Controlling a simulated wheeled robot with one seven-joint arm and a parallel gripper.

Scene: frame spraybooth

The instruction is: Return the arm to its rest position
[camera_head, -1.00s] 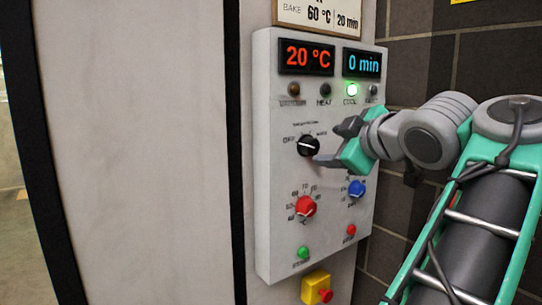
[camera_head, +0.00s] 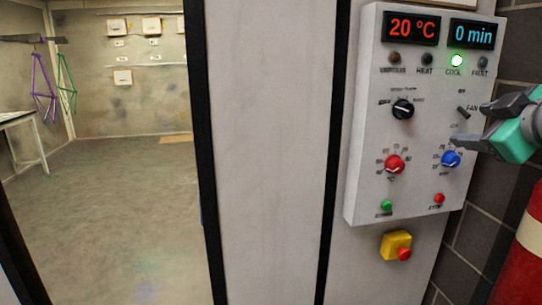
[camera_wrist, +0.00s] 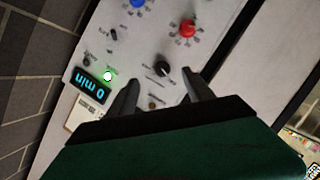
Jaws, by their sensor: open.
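My gripper (camera_head: 490,121) is at the right edge of the head view, in front of the right side of the control panel (camera_head: 363,150). Its jaws are open and empty. In the wrist view my gripper (camera_wrist: 160,88) points at the panel, with the black rotary knob (camera_wrist: 163,69) showing beyond the fingers. The black knob (camera_head: 402,109), red knob (camera_head: 395,164) and blue knob (camera_head: 451,159) show in the head view. The displays read 20 °C (camera_head: 411,28) and 0 min (camera_head: 472,35). The green COOL lamp (camera_head: 456,61) is lit.
A yellow box with a red button (camera_head: 397,245) is below the panel. A red cylinder (camera_head: 522,255) stands at lower right by the dark brick wall (camera_head: 478,225).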

